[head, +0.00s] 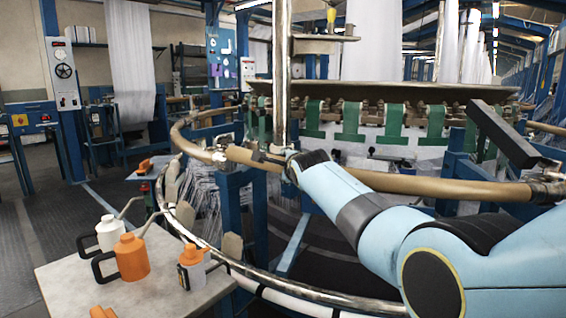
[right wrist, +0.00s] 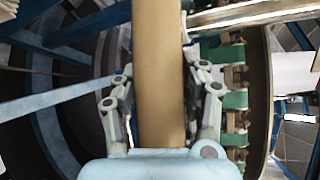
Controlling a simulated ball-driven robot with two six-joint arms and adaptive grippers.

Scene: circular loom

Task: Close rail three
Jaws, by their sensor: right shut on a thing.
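A tan curved rail (head: 420,186) runs across the front of the circular loom, from a metal joint (head: 222,150) on the left to a bracket (head: 546,187) on the right. I cannot tell whether its left end is seated in the joint or slightly apart. My right gripper (head: 268,157) is at the rail near its left end, partly hidden by my own wrist. In the right wrist view, the rail (right wrist: 160,45) passes between the two fingers of my right gripper (right wrist: 160,85), which are shut on it. My left gripper is not in view.
A small table (head: 75,262) at the lower left holds a white can (head: 111,234), an orange can (head: 132,257) and an orange-topped bottle (head: 192,268). A vertical metal post (head: 281,80) stands beside the rail's left part. Green straps (head: 393,122) line the loom behind.

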